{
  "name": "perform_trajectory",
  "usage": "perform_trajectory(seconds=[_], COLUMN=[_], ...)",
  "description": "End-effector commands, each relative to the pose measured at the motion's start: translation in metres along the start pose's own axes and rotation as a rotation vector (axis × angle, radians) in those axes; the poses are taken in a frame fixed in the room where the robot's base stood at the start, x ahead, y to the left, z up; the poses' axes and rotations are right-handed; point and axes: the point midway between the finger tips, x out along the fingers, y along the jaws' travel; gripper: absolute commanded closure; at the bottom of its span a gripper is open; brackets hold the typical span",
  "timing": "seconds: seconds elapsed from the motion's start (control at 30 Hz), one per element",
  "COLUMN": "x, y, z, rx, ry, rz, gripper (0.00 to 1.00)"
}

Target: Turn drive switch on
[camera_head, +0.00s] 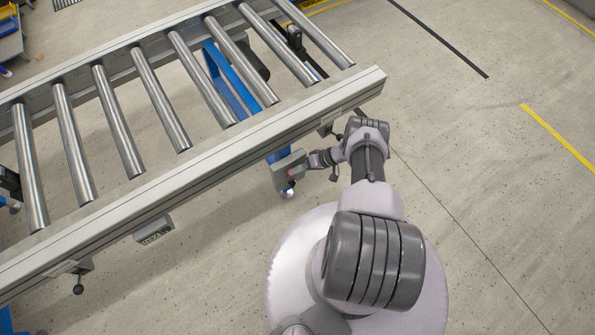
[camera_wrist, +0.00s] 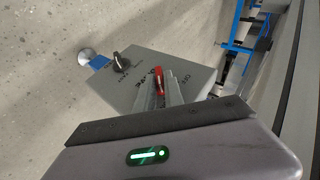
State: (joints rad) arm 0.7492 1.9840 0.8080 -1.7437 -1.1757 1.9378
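The grey switch panel (camera_wrist: 135,78) lies ahead of my gripper in the wrist view, with partly covered lettering that seems to include "OFF" and "DRIVE". A red switch handle (camera_wrist: 159,80) stands on it, close between the tips of my gripper (camera_wrist: 161,88). The fingers are a little apart, and I cannot tell whether they press on the handle. A black knob (camera_wrist: 121,62) sits farther left on the panel. In the head view the panel (camera_head: 287,170) shows under the conveyor's near edge, with my gripper (camera_head: 311,160) beside it; the handle's details are too small there.
The roller conveyor (camera_head: 110,190) runs diagonally across the left and middle, with blue legs (camera_head: 230,80) below. A small grey box (camera_head: 154,230) and a black-knobbed lever (camera_head: 78,288) hang on its near side. The floor at the right is clear, with a yellow line (camera_head: 560,138).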

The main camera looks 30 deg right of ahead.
Motion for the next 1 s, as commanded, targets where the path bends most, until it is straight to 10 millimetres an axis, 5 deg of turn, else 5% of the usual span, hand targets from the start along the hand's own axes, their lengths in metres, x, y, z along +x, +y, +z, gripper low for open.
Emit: perform_trajectory(seconds=[0.1,0.47,1.0], x=[0.0,-0.006,-0.152], y=[0.0,-0.001,-0.001], z=[0.0,0.001,0.0], rx=[-0.002,-0.001,-0.002], ry=[-0.001,-0.003,-0.002], rz=[0.0,0.0,0.0], gripper=[0.68,0.68,0.68])
